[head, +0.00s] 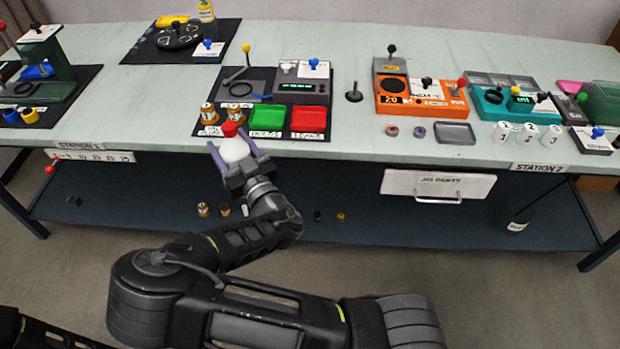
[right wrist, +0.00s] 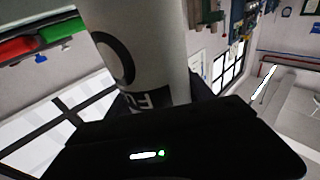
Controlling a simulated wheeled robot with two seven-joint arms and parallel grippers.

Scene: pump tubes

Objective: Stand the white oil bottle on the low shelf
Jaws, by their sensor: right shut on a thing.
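The white oil bottle (head: 236,150) has a red cap (head: 229,129) and shows in the head view at the table's front edge, left of centre. My right gripper (head: 233,154) has its two purple fingers around the bottle and is shut on it. The bottle looks roughly upright, cap up; its height against the table is hard to tell. In the right wrist view its white body (right wrist: 150,45) with black lettering fills the upper middle. The low shelf (head: 370,222) is the dark blue board under the table. My left gripper is not in view.
Brass fittings (head: 203,209) and other small parts stand on the shelf behind my right forearm. A dark bottle (head: 519,222) stands at its right end. The drawer (head: 437,185) hangs under the table edge. The shelf looks clear between the small parts and dark bottle.

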